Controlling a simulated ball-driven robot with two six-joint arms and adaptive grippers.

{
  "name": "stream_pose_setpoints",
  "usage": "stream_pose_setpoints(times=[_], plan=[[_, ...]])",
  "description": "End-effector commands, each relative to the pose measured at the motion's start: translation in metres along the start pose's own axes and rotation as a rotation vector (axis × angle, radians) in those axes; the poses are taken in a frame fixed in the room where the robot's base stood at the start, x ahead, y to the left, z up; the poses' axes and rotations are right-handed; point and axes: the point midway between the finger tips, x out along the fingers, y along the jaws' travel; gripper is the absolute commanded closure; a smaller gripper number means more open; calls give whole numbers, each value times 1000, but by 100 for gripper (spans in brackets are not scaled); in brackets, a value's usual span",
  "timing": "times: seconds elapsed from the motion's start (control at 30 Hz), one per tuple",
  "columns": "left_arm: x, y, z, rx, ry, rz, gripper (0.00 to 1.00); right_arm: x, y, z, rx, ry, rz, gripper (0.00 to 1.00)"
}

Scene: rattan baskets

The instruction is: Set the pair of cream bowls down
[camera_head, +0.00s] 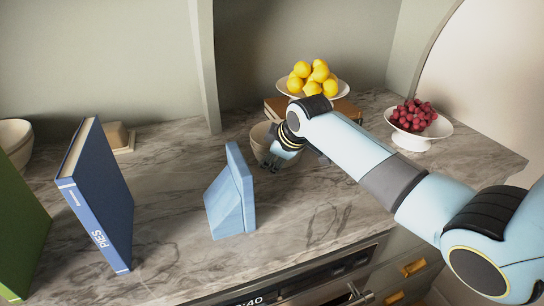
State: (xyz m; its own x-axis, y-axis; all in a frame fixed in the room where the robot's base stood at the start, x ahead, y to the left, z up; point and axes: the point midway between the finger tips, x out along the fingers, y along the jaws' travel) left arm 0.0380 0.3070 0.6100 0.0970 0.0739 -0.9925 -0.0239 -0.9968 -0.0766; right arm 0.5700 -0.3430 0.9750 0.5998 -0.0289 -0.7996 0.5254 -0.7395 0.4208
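A cream bowl (258,134) is on the marble counter, behind and beside my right gripper (270,163). The gripper and wrist hide much of this bowl, so I cannot tell whether one bowl or two nested ones are there, or whether the fingers touch it. My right gripper points down and left, low over the counter, and its finger opening is too small to read. Another cream bowl (14,132) shows at the left edge, partly cut off and partly behind a green book. My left gripper is not in view.
A blue bookend (230,199) stands just in front of my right gripper. A blue book (98,205) and a green book (20,225) stand at left. A lemon dish (313,85) on books and a white dish of red fruit (420,128) are behind. Counter (320,210) is clear front right.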

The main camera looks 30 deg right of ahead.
Motion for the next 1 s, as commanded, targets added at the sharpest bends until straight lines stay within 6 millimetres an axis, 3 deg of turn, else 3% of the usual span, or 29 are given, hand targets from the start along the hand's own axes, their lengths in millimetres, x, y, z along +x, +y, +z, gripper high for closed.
stream_pose_setpoints(times=[0.37, 0.8, 1.0], plan=[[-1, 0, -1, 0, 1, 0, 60, -11, 1, 0, 0, 1, 2, 64], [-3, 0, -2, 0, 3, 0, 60, -100, 1, 0, -2, 0, 2, 64], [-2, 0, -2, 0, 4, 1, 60, -119, 1, 0, -1, 1, 1, 64]])
